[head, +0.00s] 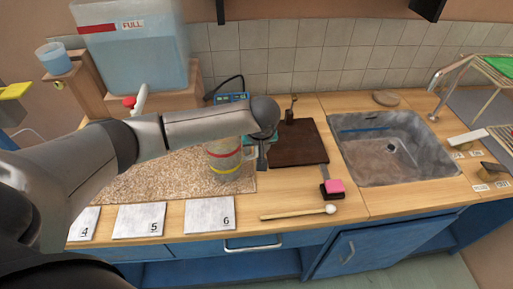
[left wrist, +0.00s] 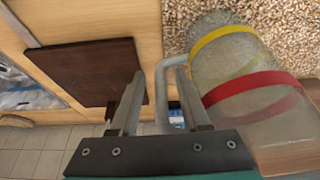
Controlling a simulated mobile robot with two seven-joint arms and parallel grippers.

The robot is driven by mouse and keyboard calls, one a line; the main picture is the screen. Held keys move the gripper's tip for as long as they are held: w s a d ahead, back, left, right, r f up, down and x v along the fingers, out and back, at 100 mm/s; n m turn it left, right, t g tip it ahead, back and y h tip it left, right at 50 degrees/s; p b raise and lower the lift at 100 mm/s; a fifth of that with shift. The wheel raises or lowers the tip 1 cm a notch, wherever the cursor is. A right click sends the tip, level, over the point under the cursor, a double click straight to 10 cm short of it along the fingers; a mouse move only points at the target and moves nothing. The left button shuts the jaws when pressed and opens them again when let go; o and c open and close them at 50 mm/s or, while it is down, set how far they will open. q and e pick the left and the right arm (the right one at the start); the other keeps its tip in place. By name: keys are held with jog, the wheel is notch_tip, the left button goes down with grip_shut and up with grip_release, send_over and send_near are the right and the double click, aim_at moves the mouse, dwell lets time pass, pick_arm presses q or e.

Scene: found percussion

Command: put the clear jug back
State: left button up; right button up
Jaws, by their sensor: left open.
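The clear jug (head: 224,158) stands upright on the speckled mat (head: 150,180), with a red band and a yellow band around it. My arm hides part of its top. It also shows in the left wrist view (left wrist: 246,58), with its grey handle (left wrist: 163,92) towards my gripper. My left gripper (head: 262,157) is at the jug's right side. In the left wrist view its two fingers (left wrist: 160,78) are open, with the handle between them. I cannot tell whether either finger touches it. My right gripper is not in view.
A dark board (head: 300,143) lies right of the jug, before the sink (head: 390,148). A mallet (head: 300,212) and pink block (head: 335,186) lie near the front edge. Numbered cards (head: 208,213) line the front. A large water tank (head: 135,50) stands back left.

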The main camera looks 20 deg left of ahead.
pick_arm(q)
jog(key=shift+r, duration=0.2)
jog(key=p+v, duration=0.2)
jog(key=v, duration=1)
jog(key=shift+f, duration=0.1)
